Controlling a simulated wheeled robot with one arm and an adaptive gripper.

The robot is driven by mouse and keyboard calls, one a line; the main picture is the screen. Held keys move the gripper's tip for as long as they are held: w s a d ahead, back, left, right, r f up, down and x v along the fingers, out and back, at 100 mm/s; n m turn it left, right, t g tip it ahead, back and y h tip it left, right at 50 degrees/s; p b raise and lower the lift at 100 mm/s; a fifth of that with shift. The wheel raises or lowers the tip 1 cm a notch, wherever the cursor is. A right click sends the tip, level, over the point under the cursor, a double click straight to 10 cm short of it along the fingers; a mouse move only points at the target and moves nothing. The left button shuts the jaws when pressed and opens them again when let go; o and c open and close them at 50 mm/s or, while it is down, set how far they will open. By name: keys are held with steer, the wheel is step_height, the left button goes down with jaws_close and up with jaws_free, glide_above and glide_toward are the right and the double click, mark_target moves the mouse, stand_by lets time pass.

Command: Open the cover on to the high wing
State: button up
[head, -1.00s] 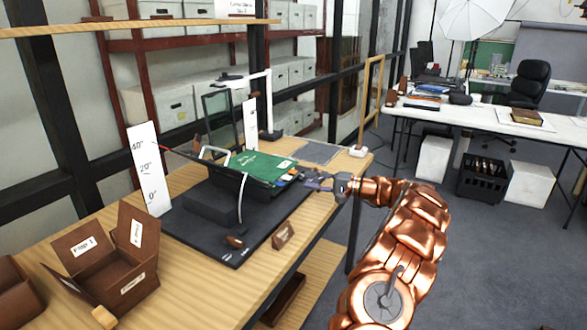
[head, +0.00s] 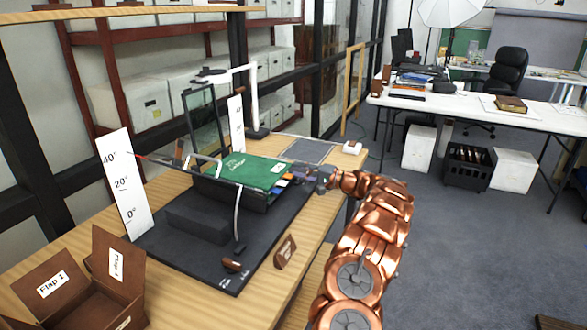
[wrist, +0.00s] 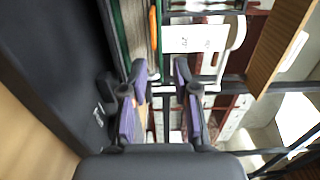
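A green book (head: 252,170) with white lettering lies with its cover closed on a black cradle (head: 190,222) on the wooden table. A dark raised wing (head: 207,186) of the cradle stands on the book's left, near a white angle board (head: 125,185) whose red pointer is near 40°. My gripper (head: 322,180) is just past the book's right edge. In the wrist view, my gripper (wrist: 160,72) has its two purple-padded fingers apart with nothing held between them. The book's green cover edge and pages (wrist: 135,35) show beyond the left finger; contact cannot be told.
A glass pane (head: 203,122) and a white lamp arm (head: 252,90) stand behind the cradle. A brown labelled box (head: 80,295) is at the front left. A small brown label stand (head: 285,252) is on the table's front edge.

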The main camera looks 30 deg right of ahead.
steer(key=shift+x, duration=1.2)
steer(key=shift+c, duration=0.2)
jaws_close()
